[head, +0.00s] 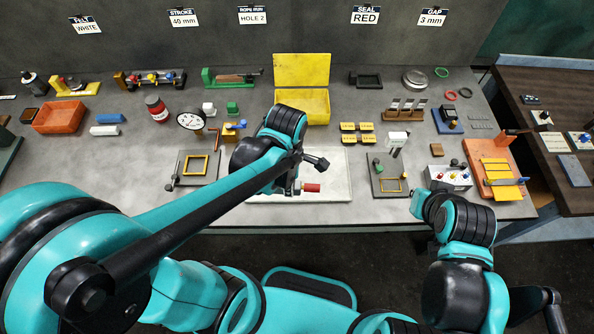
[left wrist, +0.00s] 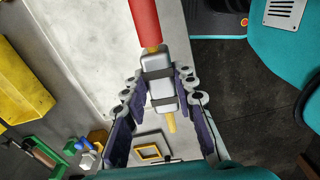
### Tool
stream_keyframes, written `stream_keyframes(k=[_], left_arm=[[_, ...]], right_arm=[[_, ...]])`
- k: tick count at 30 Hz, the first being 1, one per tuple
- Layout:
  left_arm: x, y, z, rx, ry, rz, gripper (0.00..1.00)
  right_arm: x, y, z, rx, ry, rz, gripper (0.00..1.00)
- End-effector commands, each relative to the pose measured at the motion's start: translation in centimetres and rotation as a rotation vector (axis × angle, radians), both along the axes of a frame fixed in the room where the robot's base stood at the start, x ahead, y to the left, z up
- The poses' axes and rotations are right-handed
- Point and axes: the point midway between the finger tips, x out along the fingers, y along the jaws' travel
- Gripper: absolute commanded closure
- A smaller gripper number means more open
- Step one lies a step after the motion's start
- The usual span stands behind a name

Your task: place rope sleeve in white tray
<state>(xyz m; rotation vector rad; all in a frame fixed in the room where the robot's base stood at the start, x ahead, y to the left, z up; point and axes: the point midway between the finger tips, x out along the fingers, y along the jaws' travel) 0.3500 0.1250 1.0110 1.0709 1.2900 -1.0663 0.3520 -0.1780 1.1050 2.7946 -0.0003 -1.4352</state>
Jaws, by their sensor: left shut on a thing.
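My left gripper (left wrist: 160,100) is shut on the rope sleeve (left wrist: 158,66), a silver-grey block with dark bands, in the left wrist view. A red cylinder (left wrist: 146,20) extends from one end and a yellow tip (left wrist: 171,122) from the other. In the head view, the red end (head: 312,188) shows beside my left gripper (head: 296,187), over the white tray (head: 335,163). My forearm hides part of the tray. The gap between the held piece and the tray cannot be judged. My right arm is at the lower right; its fingers are not in view.
A yellow open box (head: 302,70) stands behind the tray. A dial gauge (head: 191,121) and a switch box (head: 450,177) stand nearby. The bench's front edge is close to the tray.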

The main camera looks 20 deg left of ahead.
Motion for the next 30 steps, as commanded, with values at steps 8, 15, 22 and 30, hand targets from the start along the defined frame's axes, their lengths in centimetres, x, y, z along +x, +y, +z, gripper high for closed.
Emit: stream_keyframes(k=[8, 15, 22, 30], left_arm=[[1.9, 0.6, -1.7, 0.0, 0.0, 0.098, 1.0], [7.5, 2.3, -5.2, 0.0, 0.0, 0.095, 1.0], [10.4, 3.2, -6.8, 0.0, 0.0, 0.093, 1.0], [10.7, 3.2, -9.5, 0.0, 0.0, 0.092, 1.0]], right_arm=[[0.0, 0.0, -0.9, 0.0, 0.0, 0.0, 1.0], [0.0, 0.0, -2.8, 0.0, 0.0, 0.0, 1.0], [0.0, 0.0, -3.5, 0.0, 0.0, 0.0, 1.0], [0.0, 0.0, -4.7, 0.0, 0.0, 0.0, 1.0]])
